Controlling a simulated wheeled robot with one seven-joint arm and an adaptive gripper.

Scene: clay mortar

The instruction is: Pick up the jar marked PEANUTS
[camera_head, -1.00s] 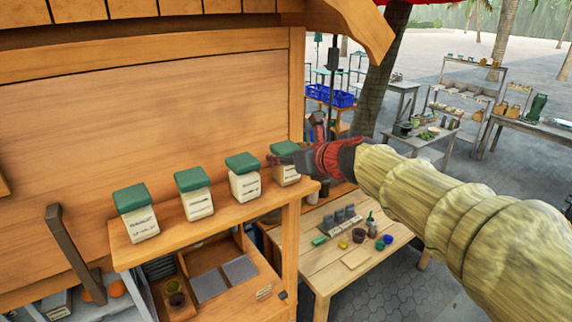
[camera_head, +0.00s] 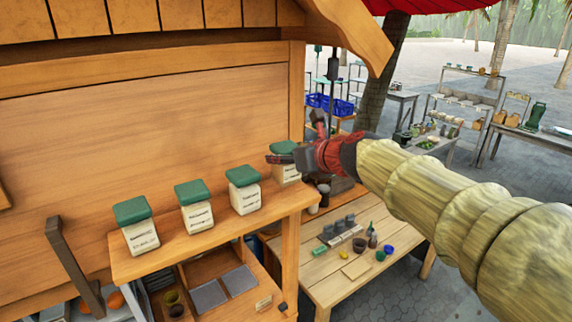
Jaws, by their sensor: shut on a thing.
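Several cream jars with green lids stand in a row on a wooden shelf (camera_head: 215,236). They are a left jar (camera_head: 142,238), a second jar (camera_head: 198,215), a third jar (camera_head: 245,198) and a rightmost jar (camera_head: 286,174). Each shows dark label print, too small to read, so I cannot tell which says PEANUTS. My gripper (camera_head: 284,158) reaches in from the right and is shut on the rightmost jar at its lid. The jar looks upright and slightly raised against its neighbours. Its underside and any gap to the shelf are hard to make out.
A wooden back wall (camera_head: 140,120) rises behind the jars, and a post (camera_head: 297,100) stands close behind my gripper. A dark bracket (camera_head: 75,265) is at the left. A low table (camera_head: 345,282) with small pots lies below right.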

